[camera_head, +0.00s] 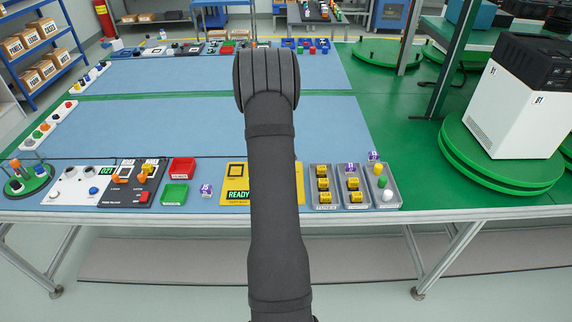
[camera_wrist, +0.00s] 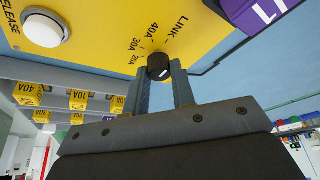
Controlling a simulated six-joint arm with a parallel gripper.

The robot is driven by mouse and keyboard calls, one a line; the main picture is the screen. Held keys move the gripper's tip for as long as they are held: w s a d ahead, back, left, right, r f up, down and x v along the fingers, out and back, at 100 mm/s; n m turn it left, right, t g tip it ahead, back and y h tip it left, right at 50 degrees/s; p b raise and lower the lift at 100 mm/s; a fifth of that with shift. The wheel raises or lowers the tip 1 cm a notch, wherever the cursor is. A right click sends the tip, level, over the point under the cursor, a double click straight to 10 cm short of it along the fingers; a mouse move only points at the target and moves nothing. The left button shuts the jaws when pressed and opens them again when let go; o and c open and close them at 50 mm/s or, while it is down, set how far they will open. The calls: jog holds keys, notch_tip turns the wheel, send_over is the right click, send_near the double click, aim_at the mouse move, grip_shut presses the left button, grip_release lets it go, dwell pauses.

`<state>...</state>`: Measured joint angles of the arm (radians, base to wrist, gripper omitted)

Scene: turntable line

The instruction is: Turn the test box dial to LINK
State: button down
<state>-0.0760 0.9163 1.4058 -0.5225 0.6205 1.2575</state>
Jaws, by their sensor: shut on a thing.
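The yellow test box (camera_head: 226,172) stands near the table's front edge in the head view, with a READY display (camera_head: 238,197) and its middle hidden behind my arm. In the wrist view the box's yellow face (camera_wrist: 100,45) fills the top. Its black dial (camera_wrist: 158,62) has 20A, 30A, 40A and LINK printed around it. A small white mark shows on the dial's lower part; I cannot tell which label it lines up with. My gripper (camera_wrist: 160,74) is shut on the dial, one finger on each side. The gripper is hidden in the head view.
A white RELEASE button (camera_wrist: 42,29) and a purple block (camera_wrist: 258,12) are near the dial. Grey trays (camera_head: 312,204) with yellow fuses stand right of the box. Red (camera_head: 182,168) and green (camera_head: 174,194) bins stand left. The blue mat behind is largely clear.

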dwell(0.5)
jog(key=c, duration=1.2)
grip_release()
jog(key=v, duration=1.7)
jog(key=shift+r, duration=0.2)
jog(key=shift+a, duration=0.15)
jog(key=x, duration=1.7)
jog(key=shift+f, duration=0.2)
jog(key=shift+r, duration=0.1)
